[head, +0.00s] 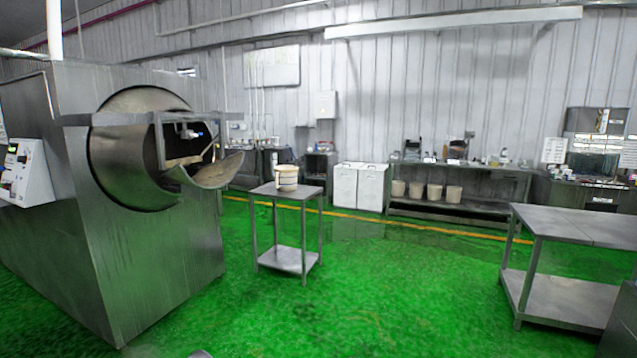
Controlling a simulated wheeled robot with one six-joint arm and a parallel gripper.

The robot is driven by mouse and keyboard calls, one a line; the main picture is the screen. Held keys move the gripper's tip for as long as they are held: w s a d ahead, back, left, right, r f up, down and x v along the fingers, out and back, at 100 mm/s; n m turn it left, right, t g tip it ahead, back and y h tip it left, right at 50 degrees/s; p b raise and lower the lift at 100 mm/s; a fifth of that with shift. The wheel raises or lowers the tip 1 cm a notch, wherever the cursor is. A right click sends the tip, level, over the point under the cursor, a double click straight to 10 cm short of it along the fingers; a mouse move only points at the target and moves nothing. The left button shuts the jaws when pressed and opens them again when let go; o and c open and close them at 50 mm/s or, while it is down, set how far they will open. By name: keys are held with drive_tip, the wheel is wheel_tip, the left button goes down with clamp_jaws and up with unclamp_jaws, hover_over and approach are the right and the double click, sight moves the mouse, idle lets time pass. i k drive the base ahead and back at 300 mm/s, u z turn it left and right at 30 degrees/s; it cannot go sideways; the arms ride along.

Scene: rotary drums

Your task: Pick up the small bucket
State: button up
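A small cream bucket (287,180) stands upright on the top of a small metal table (312,192), left of the picture's middle. A band or wire shows around the bucket. Its inside cannot be made out from here. My gripper is not in view. A small grey piece at the bottom edge is too cut off to identify.
A large steel rotary drum machine (150,270) stands at left, its chute near the small table. Another metal table (575,222) is at right. Several pale buckets (434,192) sit under the back bench (490,170). The green floor (400,295) between is clear.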

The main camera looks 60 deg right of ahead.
sight(285, 177)
drive_tip(key=z, duration=1.45)
drive_tip(key=i, duration=4.2)
